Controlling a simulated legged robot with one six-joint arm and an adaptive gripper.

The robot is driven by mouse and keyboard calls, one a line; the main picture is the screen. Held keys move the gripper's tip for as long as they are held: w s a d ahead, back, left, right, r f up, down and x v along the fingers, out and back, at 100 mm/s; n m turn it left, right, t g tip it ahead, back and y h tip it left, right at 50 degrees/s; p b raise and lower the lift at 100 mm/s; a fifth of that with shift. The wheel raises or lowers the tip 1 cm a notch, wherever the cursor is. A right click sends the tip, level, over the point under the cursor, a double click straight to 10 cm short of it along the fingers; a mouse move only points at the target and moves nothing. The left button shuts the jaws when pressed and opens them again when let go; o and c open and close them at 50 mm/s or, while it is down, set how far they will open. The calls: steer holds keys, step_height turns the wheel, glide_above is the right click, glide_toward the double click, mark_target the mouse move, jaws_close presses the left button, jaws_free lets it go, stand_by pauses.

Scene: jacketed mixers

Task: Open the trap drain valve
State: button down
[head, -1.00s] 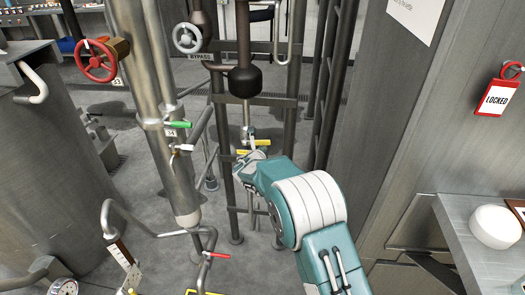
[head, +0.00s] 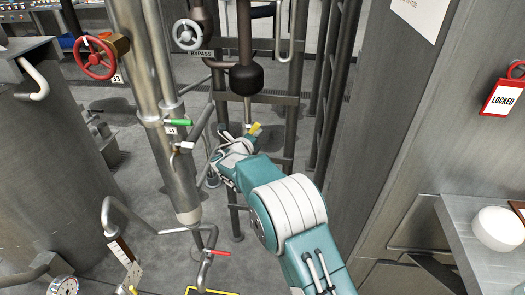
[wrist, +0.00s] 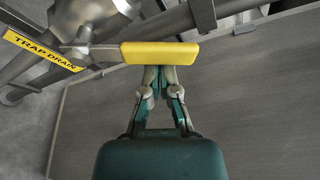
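The trap drain valve has a yellow lever handle (wrist: 160,53) on a metal stem. In the wrist view the handle lies level across the top of my gripper (wrist: 159,72). My fingers are drawn together with their tips at the handle's lower edge, partly hidden by it. They look to touch it, not to wrap around it. A yellow TRAP DRAIN label (wrist: 42,50) is on the pipe to the left. In the head view, the yellow handle (head: 254,128) shows tilted beyond my wrist; the valve body is mostly hidden.
A thick pipe with a green-handled valve (head: 178,122) stands left of my arm, with a red-handled valve (head: 220,253) lower down. A BYPASS handwheel (head: 187,35) is above. A grey cabinet wall with a red LOCKED tag (head: 502,98) stands to the right.

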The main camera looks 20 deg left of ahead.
steer(key=shift+s+a+r+n+t, duration=0.15)
steer(key=shift+a+r+n+t, duration=0.4)
steer(key=shift+n, duration=0.45)
steer(key=shift+s+a+r, duration=0.15)
steer(key=shift+a, duration=0.7)
